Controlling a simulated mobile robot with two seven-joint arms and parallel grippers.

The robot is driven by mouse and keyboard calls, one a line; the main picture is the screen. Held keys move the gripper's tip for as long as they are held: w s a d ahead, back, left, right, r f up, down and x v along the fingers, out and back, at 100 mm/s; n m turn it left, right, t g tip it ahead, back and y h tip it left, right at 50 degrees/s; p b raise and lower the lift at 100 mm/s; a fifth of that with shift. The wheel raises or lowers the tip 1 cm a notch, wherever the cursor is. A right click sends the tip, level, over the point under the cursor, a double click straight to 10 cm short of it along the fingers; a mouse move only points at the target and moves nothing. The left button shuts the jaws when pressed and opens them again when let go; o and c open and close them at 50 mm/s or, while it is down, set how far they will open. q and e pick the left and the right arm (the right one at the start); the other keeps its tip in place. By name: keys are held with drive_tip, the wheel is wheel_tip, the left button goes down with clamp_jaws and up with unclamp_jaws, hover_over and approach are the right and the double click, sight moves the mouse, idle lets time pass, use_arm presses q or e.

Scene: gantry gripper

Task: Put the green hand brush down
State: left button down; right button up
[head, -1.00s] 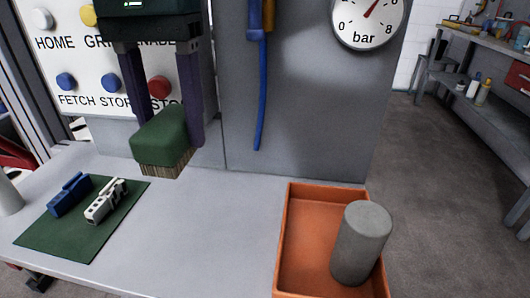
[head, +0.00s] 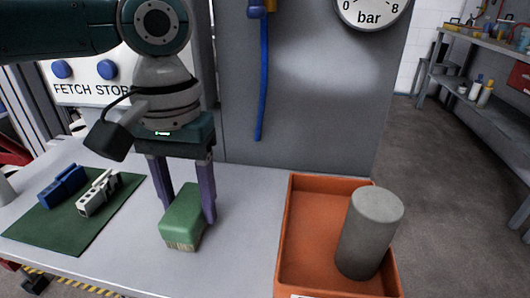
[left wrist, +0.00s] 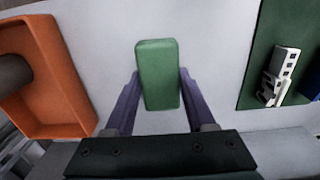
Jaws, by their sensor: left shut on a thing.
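The green hand brush (head: 183,214) is a green block with pale bristles on its underside. My left gripper (head: 188,205) is shut on it, with a purple finger on each side, and points down. The brush is upright, bristles down, at or just above the grey table (head: 235,240); I cannot tell whether the bristles touch. In the left wrist view the brush (left wrist: 158,75) sits between the two fingertips (left wrist: 158,88). My right gripper is not in view.
An orange tray (head: 284,235) holding a grey cylinder (head: 370,232) stands to the right. A green mat (head: 60,228) with a blue part (head: 62,186) and a white part (head: 100,193) lies to the left. A grey panel (head: 310,100) stands behind.

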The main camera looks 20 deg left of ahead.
sight(189, 199)
use_arm(q)
drive_tip(key=shift+c, duration=1.2)
unclamp_jaws()
drive_tip(key=shift+f, duration=0.1)
wheel_tip(189, 199, up, 12)
drive_tip(key=p, duration=0.3)
drive_tip(key=s+d+f+m+t+h, duration=0.25)
drive_tip(key=s+d+f+m, duration=0.45)
drive_tip(key=d+f, duration=0.4)
drive_tip(key=s+a+n+t+y, duration=0.1)
drive_tip(key=s+a+n+y, duration=0.1)
drive_tip(key=s+a, duration=0.5)
drive_tip(key=shift+s+a+f, duration=0.25)
drive_tip(key=shift+s+a, duration=0.15)
drive_tip(key=shift+s, duration=0.8)
